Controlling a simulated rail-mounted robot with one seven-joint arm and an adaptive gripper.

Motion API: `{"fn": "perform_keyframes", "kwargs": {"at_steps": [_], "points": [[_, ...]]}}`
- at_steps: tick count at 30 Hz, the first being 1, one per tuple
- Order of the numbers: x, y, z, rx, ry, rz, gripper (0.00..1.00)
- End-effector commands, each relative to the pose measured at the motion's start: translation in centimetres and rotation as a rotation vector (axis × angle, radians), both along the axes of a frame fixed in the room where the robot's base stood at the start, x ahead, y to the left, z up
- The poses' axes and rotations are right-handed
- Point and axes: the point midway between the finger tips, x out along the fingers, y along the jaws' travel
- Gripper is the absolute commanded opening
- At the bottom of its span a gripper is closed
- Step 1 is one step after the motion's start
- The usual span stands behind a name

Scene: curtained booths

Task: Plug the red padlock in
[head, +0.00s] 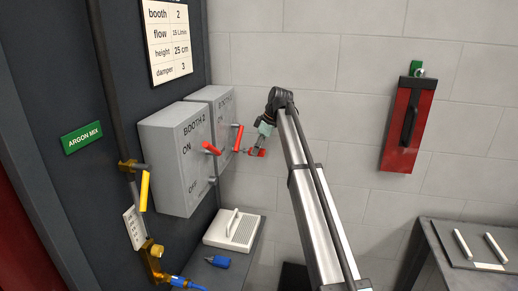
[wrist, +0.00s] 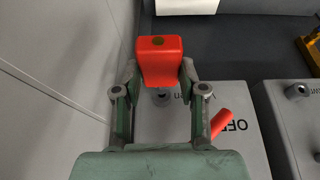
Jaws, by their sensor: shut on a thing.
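In the head view the padlock (head: 257,153) shows small and red at the end of my gripper (head: 262,143), right of the farther grey switch box (head: 226,105). In the wrist view that box (wrist: 160,128) lies below the padlock, with a red lever (wrist: 220,122) and part of the word OFF. A dark round fitting (wrist: 163,97) shows just below the padlock. I cannot tell whether they touch.
The nearer BOOTH 2 switch box (head: 175,170) has its own red lever (head: 211,148). Below stand a white ridged box (head: 232,230) and a blue connector (head: 218,261). A yellow-handled valve (head: 144,190) is at left. A red case (head: 408,125) hangs on the wall.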

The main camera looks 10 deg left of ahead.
Motion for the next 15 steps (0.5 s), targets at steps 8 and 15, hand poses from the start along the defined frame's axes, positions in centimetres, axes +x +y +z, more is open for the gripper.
{"fn": "perform_keyframes", "kwargs": {"at_steps": [8, 15], "points": [[0.1, 0.7, 0.0, 0.000, 0.000, 0.001, 0.01], [0.2, 1.2, 0.0, 0.000, -0.001, 0.000, 0.01]]}}
